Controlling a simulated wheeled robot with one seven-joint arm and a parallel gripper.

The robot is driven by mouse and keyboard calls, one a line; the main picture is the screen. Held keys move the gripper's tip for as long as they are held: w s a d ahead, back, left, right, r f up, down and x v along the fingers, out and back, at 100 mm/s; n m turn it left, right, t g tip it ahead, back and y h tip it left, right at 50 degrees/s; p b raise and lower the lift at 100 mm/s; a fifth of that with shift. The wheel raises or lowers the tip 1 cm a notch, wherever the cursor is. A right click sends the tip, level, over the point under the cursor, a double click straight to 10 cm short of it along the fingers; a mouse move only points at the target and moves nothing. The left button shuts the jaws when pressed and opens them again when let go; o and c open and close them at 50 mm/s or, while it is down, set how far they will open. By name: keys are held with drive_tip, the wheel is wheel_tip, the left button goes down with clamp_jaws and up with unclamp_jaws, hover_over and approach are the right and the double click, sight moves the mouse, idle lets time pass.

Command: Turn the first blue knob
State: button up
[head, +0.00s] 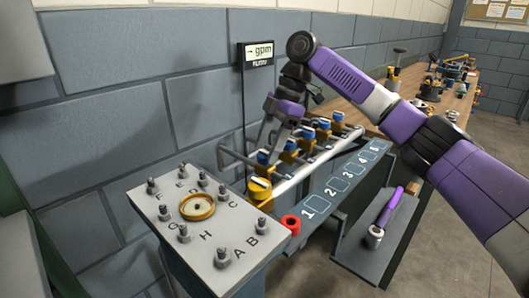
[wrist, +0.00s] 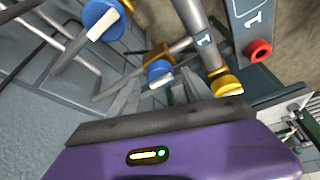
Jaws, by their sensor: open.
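The first blue knob (head: 263,156) sits on a brass valve body at the near end of the row, just above the panel square marked 1. My gripper (head: 268,140) points down over this knob from behind the row of valves. In the wrist view the same blue knob (wrist: 158,68), with a white handle bar, shows between and just beyond the tips of my gripper (wrist: 158,92). The gripper is open and holds nothing. I cannot tell whether the fingertips touch the knob.
More blue knobs (head: 309,131) follow along the pipe; a second one (wrist: 102,18) is close in the wrist view. A yellow knob (head: 259,188) and a red ring (head: 290,224) lie nearer. A bolted plate (head: 160,215) stands at front left, and a wall (head: 120,90) behind.

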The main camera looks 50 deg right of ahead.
drive_tip(key=shift+a+f, duration=0.15)
drive_tip(key=shift+f, duration=0.3)
drive_tip(key=shift+c, duration=0.5)
clamp_jaws()
drive_tip(key=shift+r, duration=0.1)
